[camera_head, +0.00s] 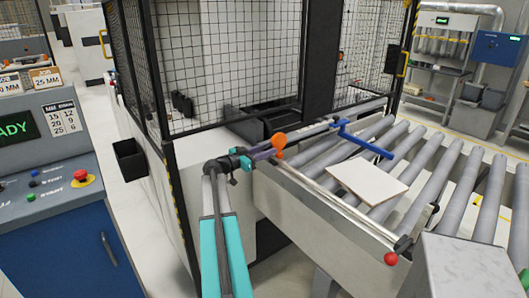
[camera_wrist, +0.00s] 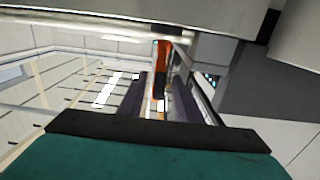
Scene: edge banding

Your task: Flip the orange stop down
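The orange stop (camera_head: 279,141) stands up at the machine's side rail, its rounded orange head on top. My gripper (camera_head: 264,154), with a teal body and dark purplish fingers, is just left of the stop and points toward it. In the wrist view the orange stop (camera_wrist: 161,60) shows as a narrow upright strip between the two dark fingers of my gripper (camera_wrist: 163,88). The fingers are apart, with gaps seen on both sides of the orange. I cannot tell whether either finger touches it. The stop's lower part is partly hidden by the gripper in the head view.
A rail with a red knob (camera_head: 390,258) runs along the roller conveyor (camera_head: 445,180). A white board (camera_head: 366,181) lies on the rollers near a blue arm (camera_head: 362,140). A mesh cage (camera_head: 225,55) stands behind. The control console (camera_head: 45,165) is at left.

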